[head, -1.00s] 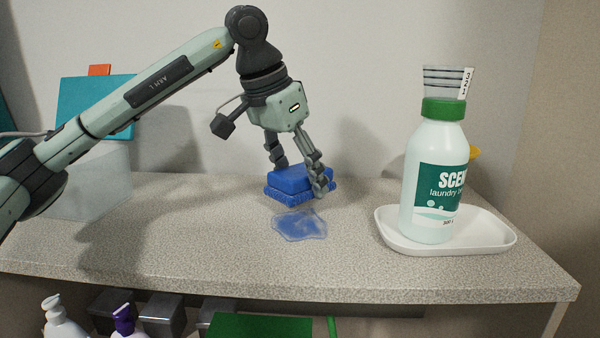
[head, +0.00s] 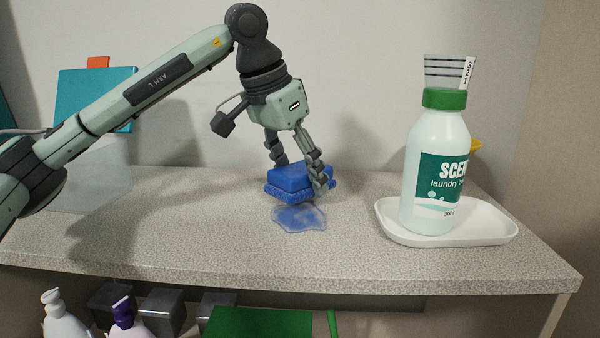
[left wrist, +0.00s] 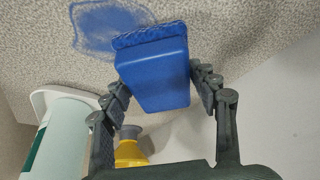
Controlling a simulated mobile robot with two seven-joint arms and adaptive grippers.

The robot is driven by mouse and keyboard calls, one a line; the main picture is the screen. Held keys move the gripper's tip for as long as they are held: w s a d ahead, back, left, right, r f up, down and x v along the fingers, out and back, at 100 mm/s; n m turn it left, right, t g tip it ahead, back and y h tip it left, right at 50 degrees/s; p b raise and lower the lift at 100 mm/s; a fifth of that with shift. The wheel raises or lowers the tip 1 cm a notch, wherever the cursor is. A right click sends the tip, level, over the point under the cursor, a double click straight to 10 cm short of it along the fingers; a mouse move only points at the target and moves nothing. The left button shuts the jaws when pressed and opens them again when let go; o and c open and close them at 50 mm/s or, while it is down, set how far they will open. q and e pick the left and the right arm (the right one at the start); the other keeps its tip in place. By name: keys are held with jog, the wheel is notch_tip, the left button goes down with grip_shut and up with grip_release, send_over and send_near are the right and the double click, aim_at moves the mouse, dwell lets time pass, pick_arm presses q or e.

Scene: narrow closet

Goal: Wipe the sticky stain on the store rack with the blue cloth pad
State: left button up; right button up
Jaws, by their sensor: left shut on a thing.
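The blue cloth pad (head: 300,180) is a blue block with a softer, wider blue layer underneath. My left gripper (head: 298,172) is shut on it, with one finger on each side, low over the speckled store rack (head: 170,230). It also shows between the fingers in the left wrist view (left wrist: 152,75). The sticky stain (head: 300,219) is a glossy blue patch just in front of the pad, and the pad's front edge meets or overlaps its back edge. It also shows in the left wrist view (left wrist: 100,25). My right gripper is not in view.
A white laundry bottle (head: 434,165) with a green cap stands in a white tray (head: 490,225) to the right. A yellow-topped thing (left wrist: 130,153) is behind it. A clear bin (head: 85,180) with a teal item stands at left. Several bottles and boxes are below the rack.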

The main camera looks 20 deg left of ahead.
pick_arm(q)
jog(key=shift+f+b, duration=0.65)
jog(key=shift+f, duration=0.3)
jog(key=shift+s, duration=0.1)
